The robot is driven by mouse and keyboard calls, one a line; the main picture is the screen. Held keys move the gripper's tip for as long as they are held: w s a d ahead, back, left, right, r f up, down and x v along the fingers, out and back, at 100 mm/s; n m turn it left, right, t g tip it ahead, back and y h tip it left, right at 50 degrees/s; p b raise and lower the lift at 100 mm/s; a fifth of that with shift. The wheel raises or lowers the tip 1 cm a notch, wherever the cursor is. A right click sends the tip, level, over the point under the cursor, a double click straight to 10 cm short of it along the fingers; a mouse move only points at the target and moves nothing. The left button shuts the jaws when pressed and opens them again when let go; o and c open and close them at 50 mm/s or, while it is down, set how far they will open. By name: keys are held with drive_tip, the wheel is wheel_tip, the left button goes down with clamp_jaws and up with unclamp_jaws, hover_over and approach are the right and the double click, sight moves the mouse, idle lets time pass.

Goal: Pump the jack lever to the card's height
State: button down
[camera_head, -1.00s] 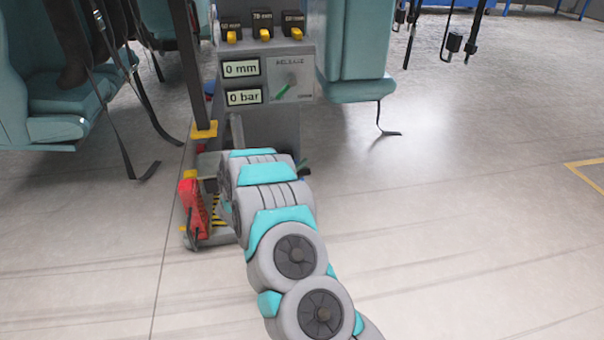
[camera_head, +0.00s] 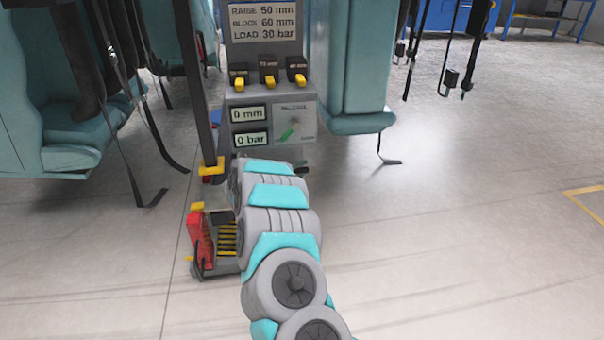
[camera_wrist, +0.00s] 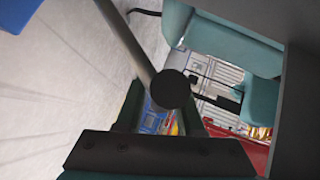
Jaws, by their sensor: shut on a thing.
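The card (camera_head: 262,22) on the grey jack console (camera_head: 268,50) reads RAISE 50 mm, BLOCK 60 mm, LOAD 30 bar. The displays below show 0 mm (camera_head: 248,114) and 0 bar (camera_head: 250,140). The release knob (camera_head: 290,130) has a green handle beside them. In the wrist view the lever (camera_wrist: 130,38) is a grey rod with a dark round end. My gripper (camera_wrist: 163,112) is shut on the lever near that end. In the head view my arm hides both the gripper and the lever.
Three dark blocks with yellow tabs (camera_head: 269,80) sit on the console. A red part (camera_head: 203,240) stands on the low base by yellow-black stripes. A dark post with a yellow foot (camera_head: 211,167) hangs close left. Teal seats (camera_head: 70,140) flank the console.

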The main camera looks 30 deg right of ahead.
drive_tip(key=shift+w+a+f, duration=0.1)
drive_tip(key=shift+w+f, duration=0.05)
drive_tip(key=shift+f, duration=0.05)
drive_tip(key=c, duration=0.6)
unclamp_jaws()
drive_tip(key=shift+w, duration=0.1)
drive_tip(key=shift+c, duration=0.2)
drive_tip(key=v, duration=0.7)
drive_tip(key=shift+a, duration=0.35)
drive_tip(key=shift+r, duration=0.1)
